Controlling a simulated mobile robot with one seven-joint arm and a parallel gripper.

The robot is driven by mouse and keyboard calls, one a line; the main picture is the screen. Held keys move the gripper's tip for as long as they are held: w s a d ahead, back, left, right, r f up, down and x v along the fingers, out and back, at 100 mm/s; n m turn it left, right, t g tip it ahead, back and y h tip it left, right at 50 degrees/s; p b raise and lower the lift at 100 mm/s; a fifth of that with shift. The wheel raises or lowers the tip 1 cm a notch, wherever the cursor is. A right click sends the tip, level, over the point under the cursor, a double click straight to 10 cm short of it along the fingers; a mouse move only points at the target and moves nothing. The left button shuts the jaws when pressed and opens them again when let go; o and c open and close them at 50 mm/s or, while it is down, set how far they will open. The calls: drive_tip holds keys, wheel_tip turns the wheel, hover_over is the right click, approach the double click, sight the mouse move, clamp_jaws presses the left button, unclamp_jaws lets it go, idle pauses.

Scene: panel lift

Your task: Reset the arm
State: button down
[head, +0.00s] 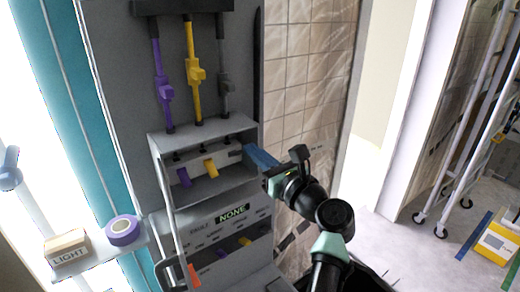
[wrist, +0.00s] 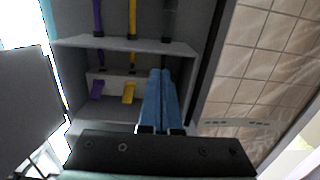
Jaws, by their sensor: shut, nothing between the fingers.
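My gripper (head: 262,158) has blue fingers and is at the right side of the grey panel cabinet (head: 205,132), in front of its open upper compartment. In the wrist view my gripper (wrist: 159,76) has its two fingers pressed together, with nothing between them. The fingertips point toward the right part of the compartment. Whether they touch anything cannot be told. A purple lever (head: 184,177) and a yellow lever (head: 210,168) hang inside the compartment, left of the gripper. They also show in the wrist view, purple (wrist: 97,90) and yellow (wrist: 129,92).
Purple (head: 163,88), yellow (head: 194,72) and grey (head: 223,75) rods stand above the cabinet. A sign reading NONE (head: 233,213) is below. An open grey door (wrist: 28,105) is at left in the wrist view. A shelf (head: 85,262) holds purple tape (head: 122,230). Tiled wall (head: 300,85) is right.

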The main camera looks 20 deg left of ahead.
drive_tip(key=s+d+r+n+t+h+b, duration=0.7)
drive_tip(key=d+n+b, duration=0.25)
drive_tip(key=n, duration=0.55)
drive_tip(key=s+d+r+n+t+h+b, duration=0.3)
drive_tip(key=s+d+r+n+t, duration=0.1)
drive_tip(key=s, duration=0.5)
drive_tip(key=s+d+r+n+t+h+b, duration=0.3)
drive_tip(key=s+d+r+n+t+h, duration=0.1)
drive_tip(key=s, duration=0.5)
wheel_tip(320, 180, up, 2)
drive_tip(key=n+t, duration=0.1)
drive_tip(key=n, duration=0.1)
drive_tip(key=shift+s+n+h, duration=0.3)
drive_tip(key=shift+s, duration=0.1)
drive_tip(key=shift+r, duration=0.1)
